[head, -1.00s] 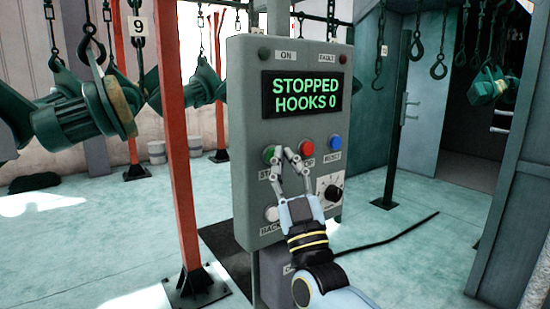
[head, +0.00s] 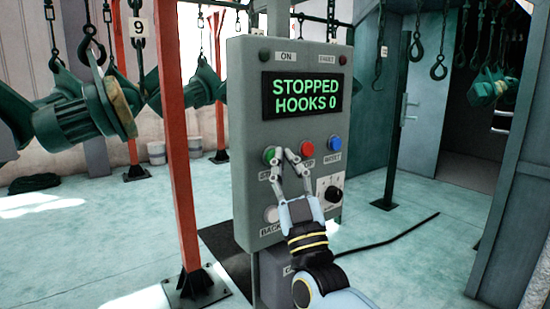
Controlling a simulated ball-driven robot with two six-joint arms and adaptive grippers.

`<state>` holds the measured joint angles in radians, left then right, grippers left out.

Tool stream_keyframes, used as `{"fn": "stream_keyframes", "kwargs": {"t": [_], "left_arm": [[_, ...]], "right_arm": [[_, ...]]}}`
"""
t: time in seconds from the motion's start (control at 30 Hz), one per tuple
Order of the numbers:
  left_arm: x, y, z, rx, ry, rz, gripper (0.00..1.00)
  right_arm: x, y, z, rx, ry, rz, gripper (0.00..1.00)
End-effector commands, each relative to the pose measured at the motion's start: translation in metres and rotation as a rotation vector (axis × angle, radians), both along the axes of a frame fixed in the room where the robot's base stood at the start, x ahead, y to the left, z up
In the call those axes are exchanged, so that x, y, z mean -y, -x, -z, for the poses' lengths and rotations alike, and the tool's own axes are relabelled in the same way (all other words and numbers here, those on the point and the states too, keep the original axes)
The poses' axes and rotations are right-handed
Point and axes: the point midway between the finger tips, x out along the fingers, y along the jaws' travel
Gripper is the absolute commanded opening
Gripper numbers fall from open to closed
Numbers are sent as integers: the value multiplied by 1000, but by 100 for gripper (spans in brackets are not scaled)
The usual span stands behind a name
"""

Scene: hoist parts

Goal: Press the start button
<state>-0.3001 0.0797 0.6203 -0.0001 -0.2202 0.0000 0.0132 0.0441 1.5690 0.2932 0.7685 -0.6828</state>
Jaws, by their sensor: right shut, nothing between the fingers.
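The grey control panel (head: 250,200) stands upright in the middle of the head view. Its green start button (head: 268,154) is at the left of a row, with the red button (head: 306,146) and the blue reset button (head: 334,144) to its right. The display (head: 301,94) reads "STOPPED HOOKS 0". My right gripper (head: 283,153) is shut and empty, in front of the panel. Its fingertips are at the right edge of the green button and partly cover the label below it. I cannot tell whether they touch it. My left gripper is out of view.
A white button (head: 271,214) and a black rotary knob (head: 333,193) sit lower on the panel. A red post (head: 177,150) stands close to its left. Green hoist parts (head: 75,112) hang at left. A black cable lies on the floor at right.

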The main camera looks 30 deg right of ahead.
Motion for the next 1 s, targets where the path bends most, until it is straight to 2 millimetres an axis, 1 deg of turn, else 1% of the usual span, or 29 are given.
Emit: {"fn": "stream_keyframes", "kwargs": {"t": [0.37, 1.0], "left_arm": [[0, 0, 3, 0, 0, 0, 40], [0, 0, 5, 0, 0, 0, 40]], "right_arm": [[-1, -8, 0, 1, 0, 0, 0], [-1, -12, 0, 0, 0, 0, 0]]}}
